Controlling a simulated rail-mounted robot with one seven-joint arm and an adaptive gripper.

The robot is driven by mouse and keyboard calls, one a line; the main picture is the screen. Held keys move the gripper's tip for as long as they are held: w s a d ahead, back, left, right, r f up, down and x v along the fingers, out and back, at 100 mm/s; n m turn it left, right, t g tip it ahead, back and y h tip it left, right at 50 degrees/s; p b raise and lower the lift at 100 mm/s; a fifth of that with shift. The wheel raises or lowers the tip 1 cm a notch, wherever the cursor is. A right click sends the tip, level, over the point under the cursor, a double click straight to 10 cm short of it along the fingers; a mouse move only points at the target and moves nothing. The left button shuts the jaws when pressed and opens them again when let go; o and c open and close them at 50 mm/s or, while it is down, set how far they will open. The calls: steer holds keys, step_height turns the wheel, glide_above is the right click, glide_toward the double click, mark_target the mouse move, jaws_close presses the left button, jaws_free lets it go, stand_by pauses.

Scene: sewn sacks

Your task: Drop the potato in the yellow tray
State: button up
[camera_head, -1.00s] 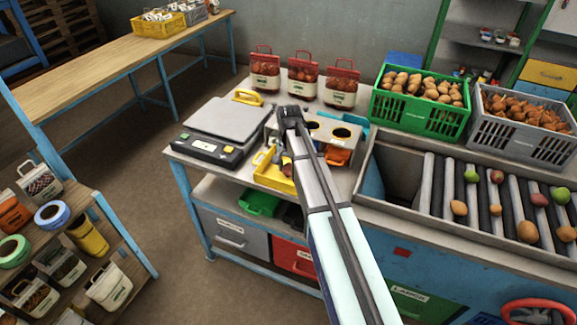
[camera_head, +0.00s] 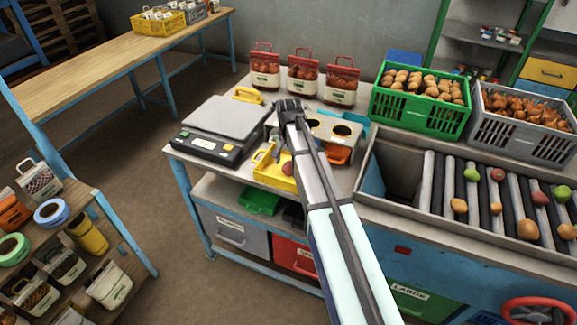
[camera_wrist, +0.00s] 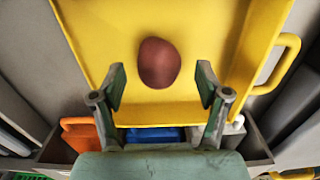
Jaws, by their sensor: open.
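The yellow tray (camera_head: 271,175) sits on the bench to the right of the scale, and its floor and rim (camera_wrist: 215,25) fill much of the wrist view. A reddish-brown potato (camera_head: 287,168) is within the tray's outline. In the wrist view the potato (camera_wrist: 160,63) shows against the tray floor, near its wall, with gaps to both fingers. I cannot tell for sure whether it rests on the floor. My gripper (camera_wrist: 161,84) is open above the tray, its fingers spread on either side of the potato. In the head view my arm partly hides the tray.
A flat scale (camera_head: 220,125) stands left of the tray. A bench piece with round holes (camera_head: 330,127) is behind my arm. A green crate of potatoes (camera_head: 420,103), a grey crate (camera_head: 520,122) and a roller conveyor (camera_head: 480,205) are to the right. Red-topped sacks (camera_head: 303,75) stand behind.

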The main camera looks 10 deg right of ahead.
mark_target(289, 163)
step_height(289, 163, up, 11)
steer(key=b, duration=0.2)
steer(key=shift+f, duration=0.2)
steer(key=shift+s+b, duration=0.1)
steer(key=shift+b, duration=0.2)
